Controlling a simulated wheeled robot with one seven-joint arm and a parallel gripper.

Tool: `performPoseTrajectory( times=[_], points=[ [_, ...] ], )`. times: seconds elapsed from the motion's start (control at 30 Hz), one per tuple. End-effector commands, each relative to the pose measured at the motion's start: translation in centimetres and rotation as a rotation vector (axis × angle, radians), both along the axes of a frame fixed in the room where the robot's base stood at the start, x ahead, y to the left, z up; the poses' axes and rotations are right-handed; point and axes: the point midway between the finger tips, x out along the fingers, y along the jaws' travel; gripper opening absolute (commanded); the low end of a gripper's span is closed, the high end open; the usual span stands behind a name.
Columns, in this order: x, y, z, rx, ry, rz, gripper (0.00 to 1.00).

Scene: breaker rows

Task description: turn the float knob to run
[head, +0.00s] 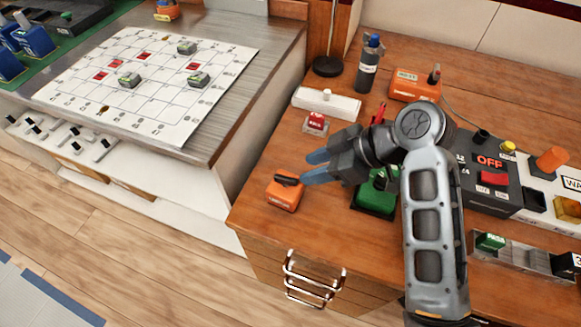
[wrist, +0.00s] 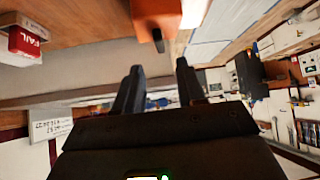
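An orange box (head: 283,197) with a black knob (head: 287,180) on top sits near the left front edge of the wooden desk. Its label is too small to read, so I cannot tell for sure that this is the float knob. In the wrist view the orange box (wrist: 168,13) is at the top, with a black knob (wrist: 158,41) pointing toward my fingers. My gripper (head: 319,166) is open and empty, just right of that knob; the fingers look apart from it. A second orange box (head: 415,89) with a black knob (head: 434,74) stands at the back of the desk.
A green box (head: 375,199) stands partly behind my arm. A panel marked OFF (head: 488,160) is at right. A white calendar sheet (head: 150,85) lies on the left counter.

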Motion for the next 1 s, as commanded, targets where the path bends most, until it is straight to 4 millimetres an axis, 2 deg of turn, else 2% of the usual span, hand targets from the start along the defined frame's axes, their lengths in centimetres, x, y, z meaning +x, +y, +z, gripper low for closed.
performPoseTrajectory(
  times=[0.43, 0.6, 0.87, 1.0],
  points=[
    [1.1, 4.2, -4.4, -0.001, 0.003, -0.002, 0.39],
    [1.3, 4.9, -5.1, -0.002, 0.001, -0.005, 0.39],
    [1.3, 4.9, -5.2, -0.001, 0.000, -0.006, 0.39],
    [1.3, 4.9, -5.2, -0.001, 0.000, -0.006, 0.27]
  ],
)
